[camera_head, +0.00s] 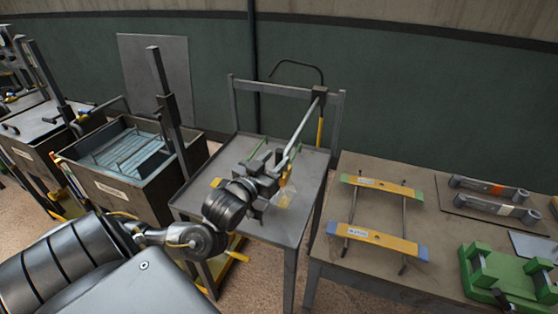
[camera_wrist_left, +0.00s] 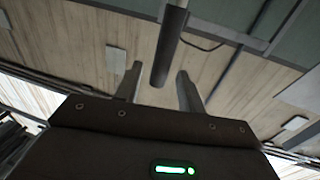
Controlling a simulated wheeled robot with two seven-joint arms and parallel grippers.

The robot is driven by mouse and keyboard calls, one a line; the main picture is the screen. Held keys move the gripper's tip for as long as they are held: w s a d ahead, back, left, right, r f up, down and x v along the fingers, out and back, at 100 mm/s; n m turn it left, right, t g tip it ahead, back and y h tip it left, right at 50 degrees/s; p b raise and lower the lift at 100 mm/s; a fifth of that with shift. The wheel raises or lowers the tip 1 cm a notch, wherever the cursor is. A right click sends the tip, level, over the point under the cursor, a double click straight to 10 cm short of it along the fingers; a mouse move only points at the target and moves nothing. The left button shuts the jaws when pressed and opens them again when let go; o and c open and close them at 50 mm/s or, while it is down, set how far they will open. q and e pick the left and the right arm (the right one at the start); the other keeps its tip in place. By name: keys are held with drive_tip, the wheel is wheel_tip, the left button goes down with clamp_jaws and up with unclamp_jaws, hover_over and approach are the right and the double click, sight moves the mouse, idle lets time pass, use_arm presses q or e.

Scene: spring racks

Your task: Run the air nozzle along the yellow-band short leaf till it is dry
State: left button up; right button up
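My left gripper (camera_head: 275,178) is over the middle of the grey stand table (camera_head: 220,203). In the left wrist view its two fingers (camera_wrist_left: 160,82) stand apart. A dark cylinder (camera_wrist_left: 170,45) shows between and past them, with gaps on both sides. In the head view a dark block (camera_head: 320,93) sits at the stand's back right, with a black hose (camera_head: 298,63) arching to it and a yellow rod (camera_head: 320,132) below. A pale bar (camera_head: 303,125) slants from the block towards my gripper. A yellow piece (camera_head: 283,199) lies by the gripper, partly hidden. I cannot make out the leaf.
The right table (camera_head: 345,255) holds two yellow bars (camera_head: 380,240) on rods, two grey leaves (camera_head: 490,186) with red and white bands on a mat, and a green fixture (camera_head: 500,275). A water-filled tank (camera_head: 110,190) stands left. A gap separates the stand from the right table.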

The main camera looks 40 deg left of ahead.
use_arm(q)
drive_tip(key=shift+w+r, duration=0.2)
drive_tip(key=shift+w, duration=0.45)
drive_tip(key=shift+w+a+f+p, duration=0.1)
drive_tip(key=shift+w+p, duration=0.1)
drive_tip(key=shift+w, duration=0.15)
drive_tip(key=shift+w+a+f+p, duration=0.1)
drive_tip(key=shift+w+p, duration=0.1)
drive_tip(key=shift+w, duration=0.15)
clamp_jaws()
